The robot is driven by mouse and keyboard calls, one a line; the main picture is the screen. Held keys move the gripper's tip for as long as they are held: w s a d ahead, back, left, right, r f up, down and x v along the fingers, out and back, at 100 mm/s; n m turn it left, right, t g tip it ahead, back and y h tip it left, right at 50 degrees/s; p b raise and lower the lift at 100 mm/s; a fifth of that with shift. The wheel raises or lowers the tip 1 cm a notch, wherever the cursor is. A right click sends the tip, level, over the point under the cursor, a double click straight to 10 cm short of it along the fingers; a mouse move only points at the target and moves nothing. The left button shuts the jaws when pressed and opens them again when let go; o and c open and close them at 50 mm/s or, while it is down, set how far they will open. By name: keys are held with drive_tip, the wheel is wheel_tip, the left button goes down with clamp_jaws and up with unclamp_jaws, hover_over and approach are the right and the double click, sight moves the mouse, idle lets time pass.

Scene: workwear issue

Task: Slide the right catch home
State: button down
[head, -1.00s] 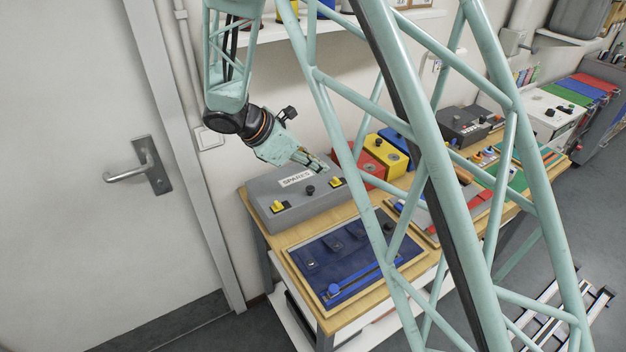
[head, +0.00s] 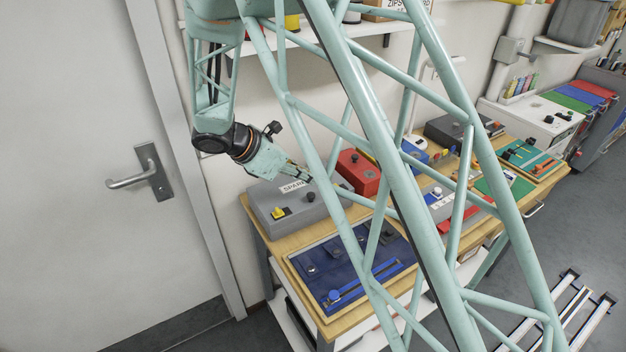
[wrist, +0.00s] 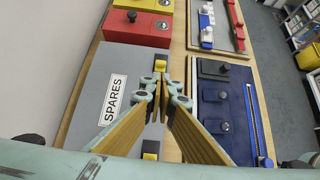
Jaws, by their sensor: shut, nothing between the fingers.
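The grey box (head: 322,207) marked SPARES stands at the left end of the bench. Its right catch, yellow and black, shows in the wrist view (wrist: 160,65), just beyond my fingertips at the edge of the lid. I cannot make it out in the head view, where my arm's struts cross that side. My gripper (wrist: 163,84) is shut and empty above the box; contact with the right catch cannot be told.
A blue cloth panel (head: 335,262) with snaps and a blue slider lies along the box's front edge. A red box (head: 358,172) and a yellow box (wrist: 145,5) stand beyond the right end. A door (head: 90,120) and wall are on the left. My lattice struts cover much of the bench.

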drive_tip(key=shift+b+x, duration=0.5)
drive_tip(key=shift+x, duration=4.1)
drive_tip(key=shift+d, duration=0.1)
drive_tip(key=shift+w+d, duration=0.75)
drive_tip(key=shift+d, duration=0.2)
drive_tip(key=p+v, duration=0.3)
drive_tip(key=v, duration=0.4)
drive_tip(key=shift+s+a+r, duration=0.1)
drive_tip(key=shift+a+r, duration=0.1)
drive_tip(key=shift+r, duration=0.1)
drive_tip(key=shift+p+v, duration=0.55)
drive_tip(key=shift+v, duration=0.6)
